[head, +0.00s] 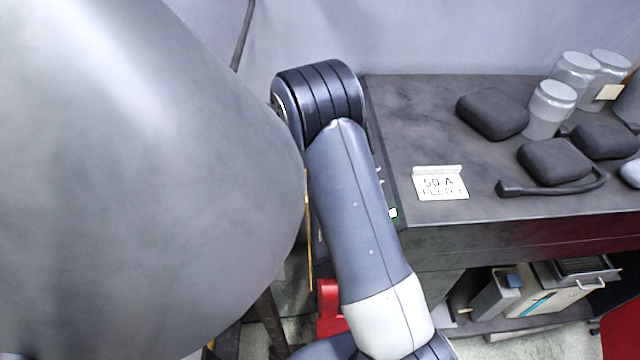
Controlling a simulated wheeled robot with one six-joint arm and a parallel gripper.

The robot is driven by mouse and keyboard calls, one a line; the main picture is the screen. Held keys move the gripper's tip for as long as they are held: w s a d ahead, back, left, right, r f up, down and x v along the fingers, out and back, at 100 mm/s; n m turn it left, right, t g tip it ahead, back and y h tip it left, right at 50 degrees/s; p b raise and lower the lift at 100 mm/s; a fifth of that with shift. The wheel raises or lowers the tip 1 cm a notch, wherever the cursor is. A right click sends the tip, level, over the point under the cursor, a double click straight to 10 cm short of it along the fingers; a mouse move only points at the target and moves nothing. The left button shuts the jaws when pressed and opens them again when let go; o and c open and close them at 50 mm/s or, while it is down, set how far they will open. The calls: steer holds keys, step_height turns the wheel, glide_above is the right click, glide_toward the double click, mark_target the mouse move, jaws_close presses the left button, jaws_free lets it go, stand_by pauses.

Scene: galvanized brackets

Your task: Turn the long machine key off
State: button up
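I cannot make out the long machine key in the head view. Part of my arm crosses the middle of the picture and hides what lies behind it. My gripper is not in view, so its fingers and anything in them cannot be seen.
A large grey rounded surface blocks the left.

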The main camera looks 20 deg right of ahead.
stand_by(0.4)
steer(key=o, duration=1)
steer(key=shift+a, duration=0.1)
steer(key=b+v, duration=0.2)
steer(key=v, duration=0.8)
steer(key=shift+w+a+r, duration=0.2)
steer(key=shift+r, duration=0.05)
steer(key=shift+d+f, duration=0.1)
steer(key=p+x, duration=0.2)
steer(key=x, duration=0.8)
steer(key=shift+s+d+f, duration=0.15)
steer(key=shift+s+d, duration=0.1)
